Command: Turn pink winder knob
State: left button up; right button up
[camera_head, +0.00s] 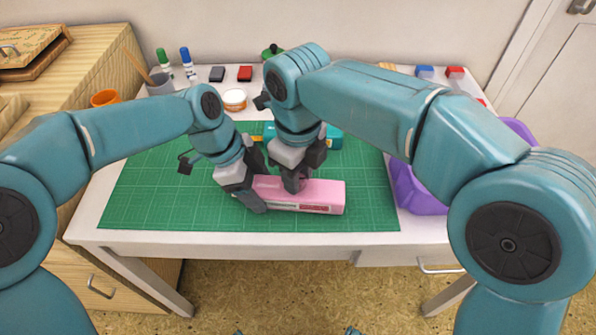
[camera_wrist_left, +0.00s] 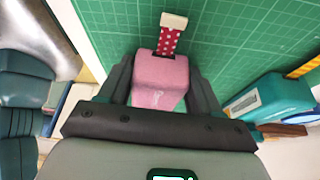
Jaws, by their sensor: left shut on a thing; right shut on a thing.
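A pink box-shaped winder (camera_head: 325,192) lies on the green cutting mat (camera_head: 150,200) in the head view. My left gripper (camera_head: 258,188) is shut on the left end of its body. In the left wrist view the pink winder (camera_wrist_left: 160,80) sits between both fingers, and a red ribbon with white dots (camera_wrist_left: 169,40) comes out of its end to a pale tab (camera_wrist_left: 173,20). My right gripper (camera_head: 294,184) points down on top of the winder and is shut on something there. The knob is hidden by the right gripper in the head view.
A teal device (camera_head: 333,137) lies behind the winder and also shows in the left wrist view (camera_wrist_left: 265,100). A purple container (camera_head: 412,190) stands at the right. The mat's front left is clear.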

jog(key=o, duration=1.1)
jog(key=shift+c, duration=0.2)
notch_tip(320, 180, up, 12)
